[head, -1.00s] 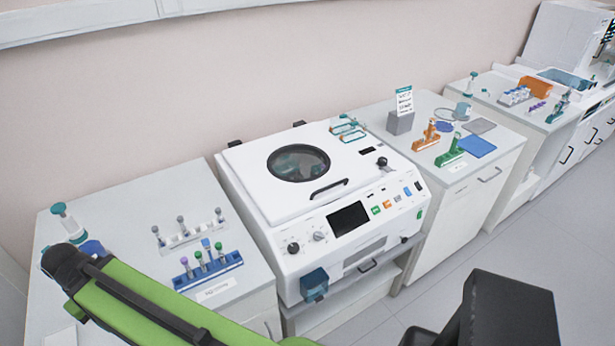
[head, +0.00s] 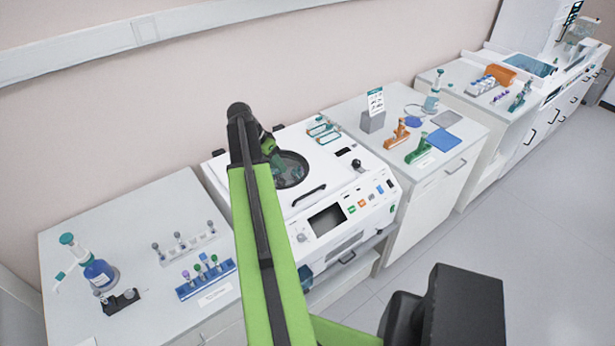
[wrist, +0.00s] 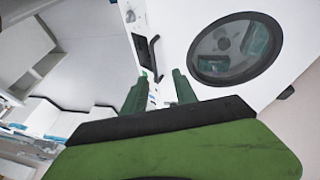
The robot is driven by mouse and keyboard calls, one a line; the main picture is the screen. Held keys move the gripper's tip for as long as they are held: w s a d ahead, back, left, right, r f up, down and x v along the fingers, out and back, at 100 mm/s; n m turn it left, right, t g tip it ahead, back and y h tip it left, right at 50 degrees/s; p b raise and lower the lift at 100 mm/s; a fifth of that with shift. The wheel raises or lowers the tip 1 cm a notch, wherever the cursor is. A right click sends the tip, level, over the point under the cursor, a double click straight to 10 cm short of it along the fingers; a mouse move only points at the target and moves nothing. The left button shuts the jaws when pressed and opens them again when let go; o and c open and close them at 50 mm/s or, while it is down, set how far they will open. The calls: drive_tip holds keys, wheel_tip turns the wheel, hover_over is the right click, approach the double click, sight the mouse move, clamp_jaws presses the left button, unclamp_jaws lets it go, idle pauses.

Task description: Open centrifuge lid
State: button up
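The white centrifuge (head: 360,215) stands between two benches in the head view. Its lid (head: 325,168) is down, with a round dark window (head: 292,172) and a black bar handle (head: 309,195) near its front edge. The window (wrist: 235,48) fills the right of the wrist view. My gripper (head: 272,150) is above the lid's back left part, partly in front of the window. In the wrist view its two green fingers (wrist: 160,76) are apart with nothing held between them. A dark curved bar, seemingly the handle (wrist: 154,50), shows beyond the fingers, apart from them.
The left bench holds a blue-labelled bottle (head: 98,270), a blue tube rack (head: 206,280) and a pale rack (head: 187,246). The right bench holds a grey block (head: 373,121), orange (head: 397,135) and green (head: 419,150) holders. Open floor (head: 520,240) lies at right.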

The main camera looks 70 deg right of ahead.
drive_tip(key=s+d+r+m, duration=0.1)
drive_tip(key=s+d, duration=0.1)
drive_tip(key=s, duration=0.1)
drive_tip(key=b, duration=1.5)
hover_over(306, 199)
wheel_tip(306, 199, down, 15)
drive_tip(key=shift+s+f, duration=0.1)
drive_tip(key=shift+s+d+f+b, duration=0.1)
drive_tip(key=shift+s+f+b, duration=0.2)
drive_tip(key=shift+f+b, duration=0.1)
drive_tip(key=shift+r, duration=0.1)
clamp_jaws()
